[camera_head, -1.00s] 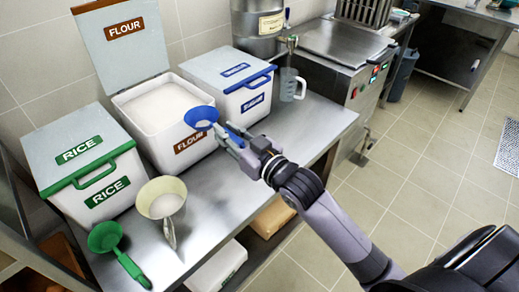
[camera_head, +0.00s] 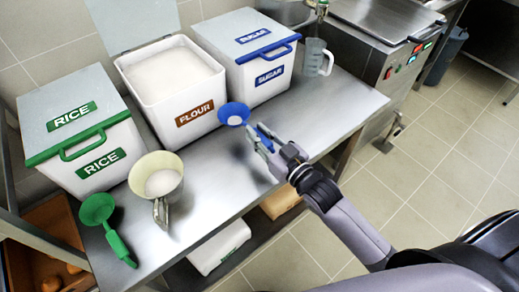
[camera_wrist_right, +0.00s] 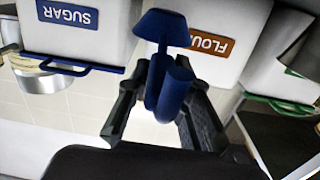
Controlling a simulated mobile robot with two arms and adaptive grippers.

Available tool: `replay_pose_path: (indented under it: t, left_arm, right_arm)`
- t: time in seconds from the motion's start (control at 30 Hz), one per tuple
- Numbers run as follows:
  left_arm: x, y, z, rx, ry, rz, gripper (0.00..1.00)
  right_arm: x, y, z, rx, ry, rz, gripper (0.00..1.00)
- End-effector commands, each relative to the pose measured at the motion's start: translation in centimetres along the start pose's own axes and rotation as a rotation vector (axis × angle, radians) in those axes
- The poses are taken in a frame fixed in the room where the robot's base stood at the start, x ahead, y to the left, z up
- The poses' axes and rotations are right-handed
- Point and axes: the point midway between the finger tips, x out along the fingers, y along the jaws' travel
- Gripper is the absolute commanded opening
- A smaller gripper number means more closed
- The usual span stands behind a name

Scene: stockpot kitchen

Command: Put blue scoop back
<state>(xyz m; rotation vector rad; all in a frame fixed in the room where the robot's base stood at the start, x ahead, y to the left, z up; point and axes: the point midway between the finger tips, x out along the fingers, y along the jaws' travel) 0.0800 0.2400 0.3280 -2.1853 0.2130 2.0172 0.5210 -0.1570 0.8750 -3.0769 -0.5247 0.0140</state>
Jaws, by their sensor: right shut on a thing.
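The blue scoop (camera_head: 233,113) is held by my right gripper (camera_head: 262,139), with its bowl pointing away from the gripper. In the head view it appears in front of the gap between the flour bin (camera_head: 166,75) and the sugar bin (camera_head: 259,75). In the right wrist view the scoop's handle (camera_wrist_right: 172,88) lies between the two fingers of the right gripper (camera_wrist_right: 160,105), and its bowl (camera_wrist_right: 163,27) overlaps the edge of the flour label. A small pale patch shows in the bowl; I cannot tell what it is. My left gripper is out of view.
The flour bin is open and full of white flour. The rice bin (camera_head: 84,133) and sugar bin have their lids shut. The table's front right is bare.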

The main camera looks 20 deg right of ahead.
Motion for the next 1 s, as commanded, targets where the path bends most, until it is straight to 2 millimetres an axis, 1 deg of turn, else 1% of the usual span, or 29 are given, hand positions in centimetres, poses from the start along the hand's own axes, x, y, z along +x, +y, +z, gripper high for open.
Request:
replay_pose_path:
  t: [0.03,0.23,0.4,0.5,0.77,0.9,0.93,1.0]
  left_arm:
    - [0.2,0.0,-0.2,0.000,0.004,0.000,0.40]
    - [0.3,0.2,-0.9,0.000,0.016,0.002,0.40]
    - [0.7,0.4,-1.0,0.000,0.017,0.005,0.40]
    - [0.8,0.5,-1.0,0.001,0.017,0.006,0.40]
    - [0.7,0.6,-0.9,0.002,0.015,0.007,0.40]
    - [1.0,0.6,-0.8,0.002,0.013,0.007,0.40]
    - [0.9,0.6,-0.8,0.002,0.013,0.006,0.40]
    - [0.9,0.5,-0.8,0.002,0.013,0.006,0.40]
  right_arm:
    - [0.0,0.0,0.9,0.000,-0.001,0.000,0.00]
    - [0.0,0.0,2.5,0.000,0.002,0.000,0.00]
    - [0.1,0.1,5.2,0.000,0.000,0.001,0.00]
    - [0.1,0.1,6.1,0.000,0.002,0.000,0.00]
    - [0.1,0.1,6.2,0.000,0.003,0.000,0.00]
    - [0.1,0.1,6.6,0.000,0.002,0.000,0.00]
    - [0.1,0.1,6.6,0.000,0.002,0.000,0.21]
    - [0.0,0.1,6.5,0.000,0.002,0.000,0.25]
